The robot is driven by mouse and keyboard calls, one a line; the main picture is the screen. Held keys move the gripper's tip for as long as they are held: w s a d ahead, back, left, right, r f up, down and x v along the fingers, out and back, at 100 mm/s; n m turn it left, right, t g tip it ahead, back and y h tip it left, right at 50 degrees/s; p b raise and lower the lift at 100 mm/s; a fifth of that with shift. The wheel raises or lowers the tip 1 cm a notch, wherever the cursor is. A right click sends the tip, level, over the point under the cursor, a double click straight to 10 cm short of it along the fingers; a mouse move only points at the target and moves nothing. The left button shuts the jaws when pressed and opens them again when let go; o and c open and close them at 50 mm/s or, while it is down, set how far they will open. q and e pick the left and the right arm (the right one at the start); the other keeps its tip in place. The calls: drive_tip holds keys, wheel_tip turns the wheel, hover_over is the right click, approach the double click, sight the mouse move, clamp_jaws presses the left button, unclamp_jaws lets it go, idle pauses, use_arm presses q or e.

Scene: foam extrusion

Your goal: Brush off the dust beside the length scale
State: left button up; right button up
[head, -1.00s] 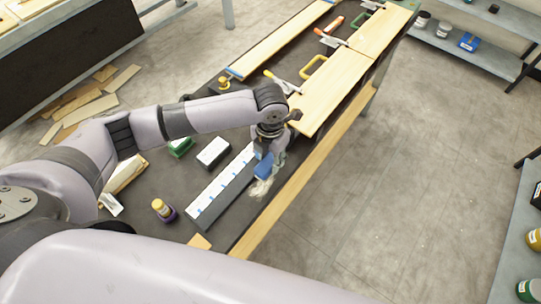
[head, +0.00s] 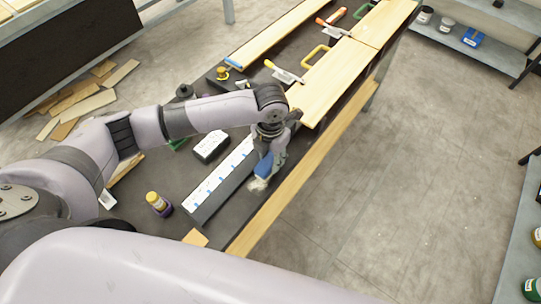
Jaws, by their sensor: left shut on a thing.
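The length scale (head: 219,180) is a white strip with blue marks on top of a long dark grey block on the dark workbench. My left gripper (head: 267,152) points down just right of the scale's far end. It is shut on a blue brush (head: 263,167), whose lower end is at the bench surface. A small pale patch of dust (head: 258,185) lies at the brush's lower end, between the block and the bench's wooden edge. The gripper hides part of this area. My right gripper is out of view.
A yellow-capped bottle (head: 157,203), a black and white box (head: 211,146) and a small wood piece (head: 195,238) are around the scale. Light boards (head: 327,78) with clamps lie farther along the bench. Wood scraps lie on the floor at left.

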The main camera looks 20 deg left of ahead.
use_arm(q)
drive_tip(key=shift+f, duration=0.6)
idle(0.4)
